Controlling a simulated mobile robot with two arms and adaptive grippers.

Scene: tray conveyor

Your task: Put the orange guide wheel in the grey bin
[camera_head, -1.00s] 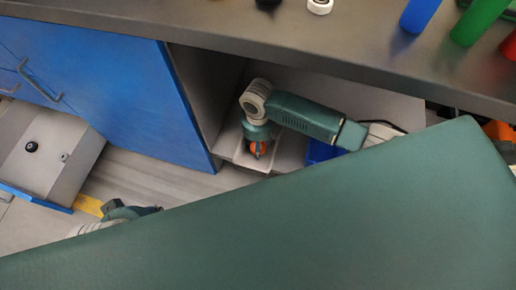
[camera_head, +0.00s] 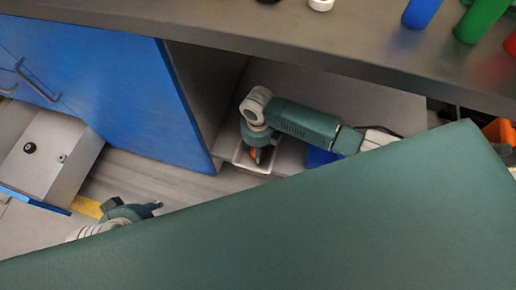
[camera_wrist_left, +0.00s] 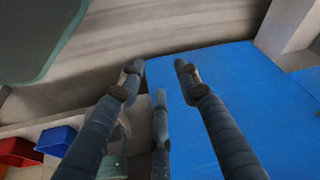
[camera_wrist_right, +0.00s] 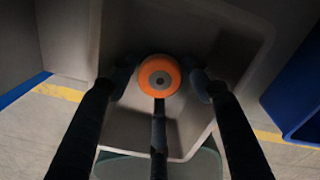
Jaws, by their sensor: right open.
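The orange guide wheel (camera_wrist_right: 159,75), with a grey hub, shows in the right wrist view between the fingertips of my right gripper (camera_wrist_right: 160,83). My right gripper is open, its fingers around the wheel. Both lie within the outline of the grey bin (camera_wrist_right: 249,62); I cannot tell whether the wheel rests on its floor. In the head view the wheel (camera_head: 256,155) is partly hidden by my right gripper, over the bin (camera_head: 239,158) inside the open cabinet. My left gripper (camera_head: 150,206) is at the lower left, open and empty in the left wrist view (camera_wrist_left: 160,78).
A blue bin (camera_head: 318,156) stands right of the grey bin. The dark countertop (camera_head: 300,45) overhangs the cabinet and carries coloured cylinders (camera_head: 484,18).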

